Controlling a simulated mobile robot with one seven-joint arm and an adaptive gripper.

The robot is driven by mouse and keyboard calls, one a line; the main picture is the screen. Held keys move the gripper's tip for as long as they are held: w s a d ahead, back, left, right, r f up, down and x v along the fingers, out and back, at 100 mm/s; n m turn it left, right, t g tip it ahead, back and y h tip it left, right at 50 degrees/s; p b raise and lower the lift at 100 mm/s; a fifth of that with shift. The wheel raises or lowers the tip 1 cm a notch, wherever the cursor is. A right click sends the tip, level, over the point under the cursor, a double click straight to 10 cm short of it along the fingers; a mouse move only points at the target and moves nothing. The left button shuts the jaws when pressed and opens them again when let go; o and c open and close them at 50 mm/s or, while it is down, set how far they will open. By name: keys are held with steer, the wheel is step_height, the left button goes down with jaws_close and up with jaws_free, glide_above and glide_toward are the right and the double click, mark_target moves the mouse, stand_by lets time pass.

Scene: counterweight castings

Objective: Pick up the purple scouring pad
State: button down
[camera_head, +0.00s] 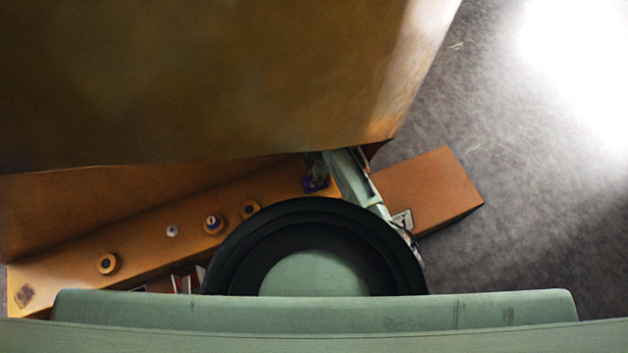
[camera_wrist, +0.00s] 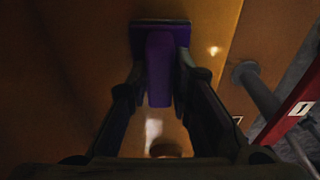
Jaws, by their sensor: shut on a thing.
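The purple scouring pad (camera_wrist: 160,70) sits between the two fingers of my gripper (camera_wrist: 157,92) in the wrist view. The fingers close on it from both sides. It has a wider flat end at the top of that view and a narrower part reaching toward my palm. In the head view the pad (camera_head: 315,184) is a small dark purple patch at my gripper, over the orange-brown casting. My arm hides part of that area. I cannot tell whether the pad touches the surface beneath.
A large brown casting (camera_head: 200,80) overhangs the top of the head view, close to my gripper. Grey floor (camera_head: 540,190) is open at the right.

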stand_by(0.3)
step_height(320, 180, up, 10)
steer(key=c, duration=1.9)
jaws_free()
steer(key=shift+c, duration=0.2)
jaws_close()
